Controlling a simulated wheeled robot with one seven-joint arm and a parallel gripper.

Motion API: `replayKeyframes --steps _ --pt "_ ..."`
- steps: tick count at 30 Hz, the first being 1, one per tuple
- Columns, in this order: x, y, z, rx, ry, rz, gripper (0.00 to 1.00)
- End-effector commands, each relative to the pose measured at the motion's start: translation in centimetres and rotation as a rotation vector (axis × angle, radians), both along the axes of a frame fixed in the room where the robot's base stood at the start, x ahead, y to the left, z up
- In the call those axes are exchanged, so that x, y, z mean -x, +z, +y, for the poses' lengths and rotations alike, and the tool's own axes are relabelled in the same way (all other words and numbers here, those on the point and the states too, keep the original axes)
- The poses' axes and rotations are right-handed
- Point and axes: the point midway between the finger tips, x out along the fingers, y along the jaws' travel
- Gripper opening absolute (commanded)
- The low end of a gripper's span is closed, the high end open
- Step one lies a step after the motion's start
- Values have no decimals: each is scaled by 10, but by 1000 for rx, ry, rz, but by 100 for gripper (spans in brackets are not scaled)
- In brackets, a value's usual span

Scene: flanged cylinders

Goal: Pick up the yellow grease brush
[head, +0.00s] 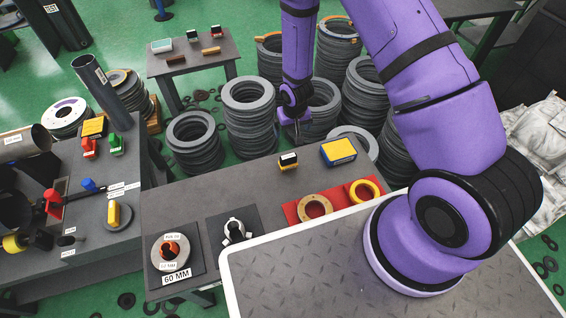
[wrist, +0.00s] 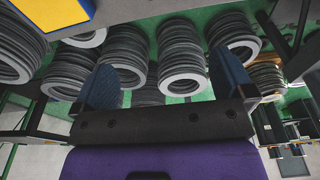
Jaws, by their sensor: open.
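My gripper (head: 297,122) hangs above the back edge of the middle table (head: 205,192). In the wrist view my gripper (wrist: 165,88) has its two blue-faced fingers wide apart, with nothing between them. I cannot tell for sure which thing is the yellow grease brush. A small yellow and black piece with a white label (head: 288,161) stands on the middle table, just below my gripper in the picture and apart from it. A yellow handle-like piece (head: 113,213) stands on a round grey disc on the left table. Neither piece is clear in the wrist view.
A yellow and blue box (head: 338,152) is right of the small piece; it also shows in the wrist view (wrist: 52,12). A red mat (head: 292,214) holds two rings. Stacks of grey flanges (head: 250,120) stand behind the table. Red and green pieces (head: 117,143) crowd the left table.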

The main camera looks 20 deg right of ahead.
Motion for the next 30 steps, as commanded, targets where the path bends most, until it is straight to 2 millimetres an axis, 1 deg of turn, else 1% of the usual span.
replayKeyframes --steps 1,3,6,9,14,21,28,30 --pt "6 -19 1 0 2 13 100" --pt "11 -37 1 -2 2 19 100" --pt "17 -55 2 -4 5 26 100" --pt "21 -65 2 -5 6 31 100" --pt "20 -82 3 -6 6 31 100" --pt "16 -113 3 -6 6 31 100" --pt "15 -126 3 -6 5 30 100" --pt "16 -132 3 -6 5 31 100"
